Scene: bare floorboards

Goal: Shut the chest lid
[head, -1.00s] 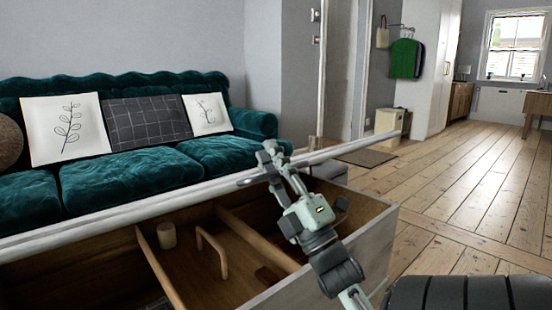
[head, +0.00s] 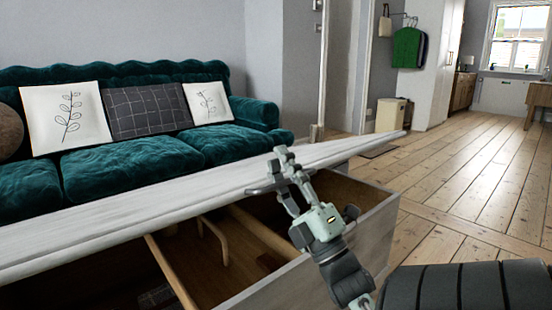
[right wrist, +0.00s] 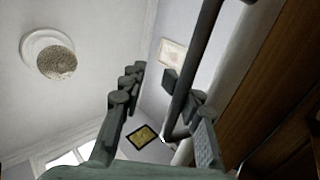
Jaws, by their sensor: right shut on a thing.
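The chest lid (head: 170,205) is a pale grey-white board, tilted above the chest body, with its top face showing. The chest (head: 355,240) is open below it, with wooden dividers inside. My right gripper (head: 280,172) is at the lid's front edge, shut on the dark bar handle (head: 258,191). In the right wrist view the dark handle (right wrist: 186,85) runs between the fingers of my right gripper (right wrist: 160,115). The lid hides part of the chest's inside. My left gripper is not in view.
A teal sofa (head: 130,160) with cushions stands behind the chest. Bare floorboards (head: 470,170) lie clear to the right. A cream bin (head: 390,115) stands by the far doorway.

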